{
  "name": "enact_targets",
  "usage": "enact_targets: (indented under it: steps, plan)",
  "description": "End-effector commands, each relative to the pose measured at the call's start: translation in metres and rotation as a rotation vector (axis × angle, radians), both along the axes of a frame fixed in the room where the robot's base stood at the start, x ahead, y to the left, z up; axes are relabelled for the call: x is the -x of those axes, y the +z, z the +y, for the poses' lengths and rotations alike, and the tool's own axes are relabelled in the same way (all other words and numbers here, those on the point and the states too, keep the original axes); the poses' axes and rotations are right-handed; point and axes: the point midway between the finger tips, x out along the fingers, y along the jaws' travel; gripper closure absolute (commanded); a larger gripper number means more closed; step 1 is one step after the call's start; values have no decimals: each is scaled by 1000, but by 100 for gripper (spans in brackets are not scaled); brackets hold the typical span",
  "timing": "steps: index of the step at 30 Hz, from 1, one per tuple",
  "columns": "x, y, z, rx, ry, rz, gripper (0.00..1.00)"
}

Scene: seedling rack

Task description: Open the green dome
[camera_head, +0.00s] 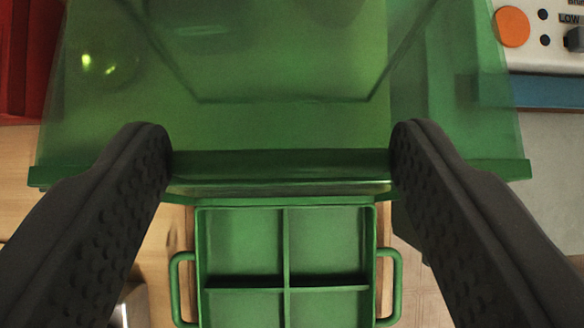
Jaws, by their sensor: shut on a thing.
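The green dome (300,75) is a see-through cover that fills the upper middle of the view. A darker green rim (90,172) runs along its near edge. My gripper (280,160) has its two dark, studded fingers on either side of a wide green bar (280,186) at the middle of that rim, and it is shut on this bar. A green tray (285,250) with divided compartments and a loop handle on each side shows below the rim. The compartments I see look empty. The dome's far side is out of view, and I cannot tell how far it is tilted.
A pale panel (545,50) with an orange button (512,27) and dark knobs stands at the upper right. A red object (30,60) is at the upper left. Wooden surface (40,215) shows at the left. A small metallic thing (130,305) is partly hidden by the left finger.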

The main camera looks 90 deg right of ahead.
Motion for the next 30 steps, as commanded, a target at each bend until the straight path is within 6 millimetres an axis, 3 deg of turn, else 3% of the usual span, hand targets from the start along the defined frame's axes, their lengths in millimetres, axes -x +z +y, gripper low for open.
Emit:
enact_targets:
  steps: [1,3,15,30]
  plan:
    - [0,0,0,0,1,-1,29]
    - [0,0,0,0,1,-1,15]
    - [2,5,-1,0,1,-3,15]
    - [32,54,-24,1,3,-3,15]
